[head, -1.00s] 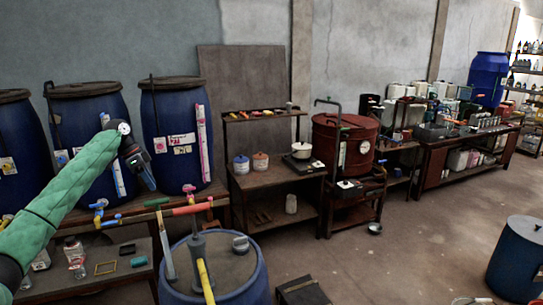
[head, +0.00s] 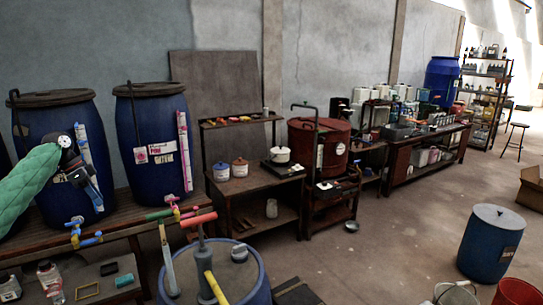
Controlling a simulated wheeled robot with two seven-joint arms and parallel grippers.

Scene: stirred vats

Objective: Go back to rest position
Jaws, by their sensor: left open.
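My left arm, in a green sleeve, comes in from the left edge of the head view. My left gripper (head: 92,190) is open and empty, in front of the left blue vat (head: 50,120). It hangs apart from the taps below. A second blue vat (head: 133,115) with a pink strip gauge stands to its right. My right gripper is not in view.
A blue drum (head: 258,290) with upright tools stands close in front. A wooden bench (head: 130,228) carries the vats and taps. A red vat (head: 302,148) stands mid-room. Another blue drum (head: 490,240) stands at right. The floor between is clear.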

